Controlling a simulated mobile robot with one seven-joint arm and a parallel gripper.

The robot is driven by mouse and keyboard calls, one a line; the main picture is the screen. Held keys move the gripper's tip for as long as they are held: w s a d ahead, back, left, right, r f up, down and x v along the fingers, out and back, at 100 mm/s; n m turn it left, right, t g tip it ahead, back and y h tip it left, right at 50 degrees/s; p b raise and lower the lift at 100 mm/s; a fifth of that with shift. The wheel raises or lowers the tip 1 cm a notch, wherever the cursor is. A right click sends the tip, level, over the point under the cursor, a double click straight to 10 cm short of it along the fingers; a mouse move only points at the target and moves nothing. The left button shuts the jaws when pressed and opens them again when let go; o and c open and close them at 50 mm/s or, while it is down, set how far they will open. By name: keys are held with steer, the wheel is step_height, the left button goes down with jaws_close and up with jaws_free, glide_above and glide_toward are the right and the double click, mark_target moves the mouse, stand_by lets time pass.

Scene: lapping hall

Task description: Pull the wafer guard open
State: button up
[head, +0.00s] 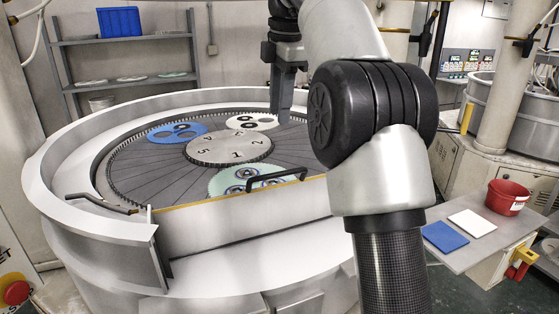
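The wafer guard (245,222) is the pale front panel of the round lapping machine, with a yellow strip along its top edge. A black bar handle (278,180) stands at its top, overlapping the green carrier in the picture. The panel appears to stand in line with the machine's white rim. My gripper (286,118) points down above the right part of the plate, higher in the picture than the handle and apart from it. Its fingers overlap from this side, so their opening is hidden. My arm covers the right end of the guard.
Blue, white and green carriers (177,132) lie around the numbered centre disc (230,149). A side table (470,258) at right holds a red bucket (507,197) and blue and white pads.

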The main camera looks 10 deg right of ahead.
mark_target(274, 175)
steer(key=w+f+b, duration=0.1)
steer(key=f, duration=0.4)
steer(key=w+f+b, duration=0.1)
steer(key=f, duration=0.5)
steer(key=w+a+f+b, duration=0.1)
steer(key=f, duration=0.4)
steer(key=shift+f, duration=0.4)
steer(key=shift+d, duration=0.1)
steer(key=shift+c, duration=0.3)
jaws_close()
